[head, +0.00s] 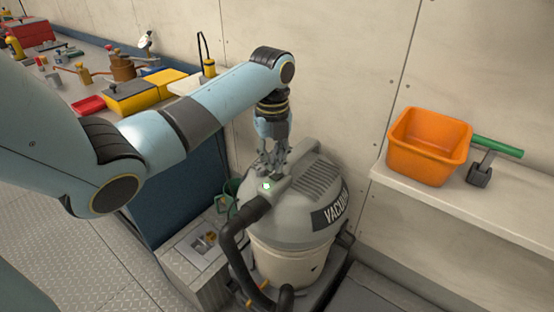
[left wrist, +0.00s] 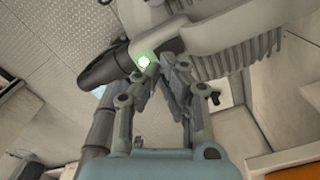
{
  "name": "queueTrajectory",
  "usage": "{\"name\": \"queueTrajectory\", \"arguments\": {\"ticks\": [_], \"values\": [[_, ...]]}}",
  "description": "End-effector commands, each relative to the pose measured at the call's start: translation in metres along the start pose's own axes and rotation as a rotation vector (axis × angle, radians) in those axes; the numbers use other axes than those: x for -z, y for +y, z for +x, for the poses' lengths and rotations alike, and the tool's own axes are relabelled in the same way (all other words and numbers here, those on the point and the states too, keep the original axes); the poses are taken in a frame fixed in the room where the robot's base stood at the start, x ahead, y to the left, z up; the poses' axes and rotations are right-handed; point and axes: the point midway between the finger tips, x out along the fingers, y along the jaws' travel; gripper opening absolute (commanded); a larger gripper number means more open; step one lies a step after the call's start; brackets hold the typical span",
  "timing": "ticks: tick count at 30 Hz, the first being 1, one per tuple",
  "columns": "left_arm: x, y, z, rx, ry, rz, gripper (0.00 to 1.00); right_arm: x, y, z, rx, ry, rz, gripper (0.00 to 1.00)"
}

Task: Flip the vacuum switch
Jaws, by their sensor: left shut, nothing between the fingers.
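The grey vacuum (head: 310,205) stands on the floor below the wall, with a "VACUUM" label on its side and a black hose (head: 232,245) at its front. A small round light glows green on its top housing (head: 266,186), and the green light also shows in the left wrist view (left wrist: 144,62). My left gripper (head: 272,168) points down over the top of the vacuum, just behind the green light. In the left wrist view the gripper (left wrist: 163,75) is shut and empty, its fingertips close beside the light. I cannot tell whether they touch the housing. My right gripper is not in view.
An orange bin (head: 428,150) and a green-handled tool (head: 497,146) sit on the right ledge (head: 480,212). The bench at back left holds a yellow toolbox (head: 145,92) and several small items. A grey box (head: 196,250) stands left of the vacuum.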

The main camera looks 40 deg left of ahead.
Motion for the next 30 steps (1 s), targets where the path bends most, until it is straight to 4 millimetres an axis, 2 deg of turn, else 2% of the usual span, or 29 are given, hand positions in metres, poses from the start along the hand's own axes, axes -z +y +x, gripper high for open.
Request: {"name": "queueTrajectory", "arguments": {"ticks": [30], "values": [[0.000, 0.000, 0.014, 0.000, 0.000, 0.000, 0.00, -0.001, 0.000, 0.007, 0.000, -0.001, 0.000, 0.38]]}}
